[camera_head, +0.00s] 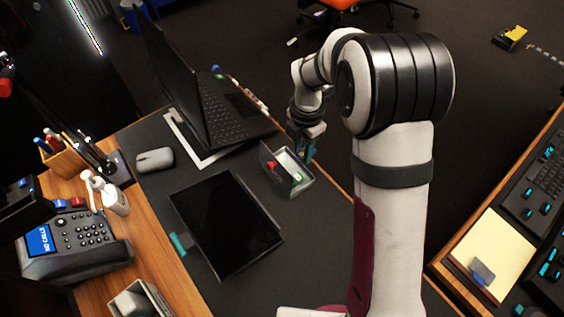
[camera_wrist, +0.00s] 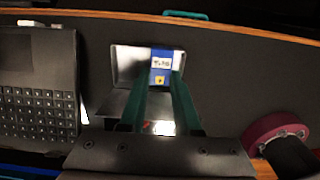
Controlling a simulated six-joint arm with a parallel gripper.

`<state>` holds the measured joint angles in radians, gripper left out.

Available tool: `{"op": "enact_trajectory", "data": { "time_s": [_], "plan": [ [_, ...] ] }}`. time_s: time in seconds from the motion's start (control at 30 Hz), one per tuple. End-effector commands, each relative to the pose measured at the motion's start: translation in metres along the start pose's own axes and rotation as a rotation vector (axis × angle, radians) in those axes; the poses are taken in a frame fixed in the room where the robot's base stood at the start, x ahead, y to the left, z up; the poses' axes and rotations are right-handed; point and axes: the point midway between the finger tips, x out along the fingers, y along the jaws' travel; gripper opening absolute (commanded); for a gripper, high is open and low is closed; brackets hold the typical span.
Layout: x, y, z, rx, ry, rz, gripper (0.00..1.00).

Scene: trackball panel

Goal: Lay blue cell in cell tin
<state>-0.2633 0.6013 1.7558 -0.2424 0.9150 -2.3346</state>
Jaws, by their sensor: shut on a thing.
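The cell tin (camera_head: 305,188) is a small open metal tin with its lid raised, on the dark desk mat right of the tablet. A small green and white item lies inside it. My gripper (camera_head: 309,150) is at the tin's back right edge, pointing down. In the wrist view its two teal fingers (camera_wrist: 165,62) are shut on the blue cell (camera_wrist: 161,66), which has white and yellow markings. The tin's metal walls (camera_wrist: 127,62) show behind and beside the fingers there. I cannot tell whether the cell touches the tin.
A black tablet (camera_head: 225,222) lies left of the tin. An open laptop (camera_head: 225,118) stands behind it, also near the left edge of the wrist view (camera_wrist: 38,90). A mouse (camera_head: 155,160) and desk phone (camera_head: 75,240) are farther left. The desk's edge runs close right of the tin.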

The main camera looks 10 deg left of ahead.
Motion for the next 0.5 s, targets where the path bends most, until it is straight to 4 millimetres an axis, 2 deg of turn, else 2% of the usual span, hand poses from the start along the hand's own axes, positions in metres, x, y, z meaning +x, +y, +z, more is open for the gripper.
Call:
{"op": "enact_trajectory", "data": {
  "time_s": [0.1, 0.2, 0.27, 0.5],
  "plan": [
    [0.021, 0.028, -0.021, -0.005, 0.001, -0.001, 0.00],
    [0.033, 0.043, -0.033, -0.002, 0.000, -0.001, 0.00],
    [0.037, 0.049, -0.036, -0.002, 0.000, 0.000, 0.00],
    [0.077, 0.051, -0.038, 0.001, 0.001, 0.000, 0.00]
  ]
}}
